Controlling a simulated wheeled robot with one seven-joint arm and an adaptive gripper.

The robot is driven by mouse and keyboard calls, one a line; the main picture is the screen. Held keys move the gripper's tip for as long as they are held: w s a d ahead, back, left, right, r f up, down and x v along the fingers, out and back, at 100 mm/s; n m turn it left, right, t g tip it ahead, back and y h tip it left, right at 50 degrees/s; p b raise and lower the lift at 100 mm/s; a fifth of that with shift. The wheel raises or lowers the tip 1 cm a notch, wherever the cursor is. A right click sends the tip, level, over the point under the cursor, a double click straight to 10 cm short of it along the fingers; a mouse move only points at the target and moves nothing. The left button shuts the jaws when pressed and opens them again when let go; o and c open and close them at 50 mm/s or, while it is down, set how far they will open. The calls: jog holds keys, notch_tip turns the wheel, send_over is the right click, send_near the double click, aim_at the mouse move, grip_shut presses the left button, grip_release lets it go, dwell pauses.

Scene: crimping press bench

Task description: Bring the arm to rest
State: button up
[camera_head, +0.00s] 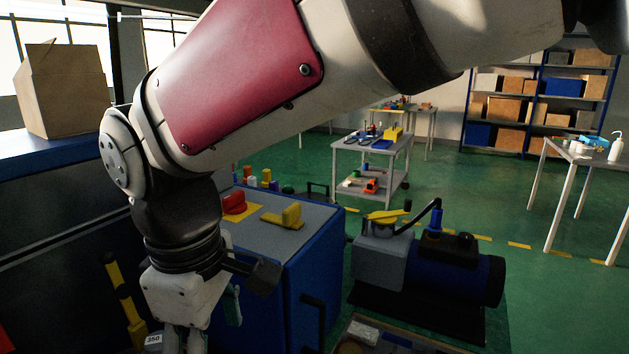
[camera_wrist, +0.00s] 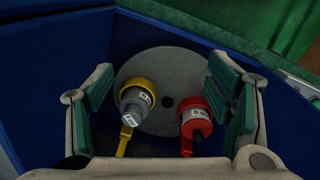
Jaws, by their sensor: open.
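My gripper (camera_head: 190,340) hangs low at the bottom left of the head view, its fingers partly cut off by the picture's edge. My arm reaches across the top of that view and bends down to it. In the wrist view my gripper (camera_wrist: 163,88) is open, with green-padded fingers apart and nothing held. Beyond the fingers is a round grey plate (camera_wrist: 165,70) with a yellow-collared grey piece (camera_wrist: 137,103) and a red piece (camera_wrist: 195,118) on it. Both carry labels too small to read surely. I cannot tell whether the fingers touch anything.
A blue cabinet (camera_head: 310,262) with red (camera_head: 235,204) and yellow (camera_head: 287,217) parts on top stands right beside my gripper. A dark blue motor-like machine (camera_head: 455,275) is further right. A cardboard box (camera_head: 62,95) is at left. Green floor (camera_head: 560,300) is open at right.

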jog(key=d+r+m, duration=0.3)
jog(key=d+m, duration=0.4)
jog(key=d, duration=1.1)
jog(key=s+d+f+m, duration=0.4)
jog(key=s+d+m, duration=0.5)
jog(key=s+d, duration=0.25)
notch_tip(320, 180, up, 14)
jog(key=d+t+p, duration=0.1)
jog(key=t+p, duration=0.2)
jog(key=p, duration=0.9)
jog(key=shift+w, duration=0.1)
jog(key=shift+c, duration=0.6)
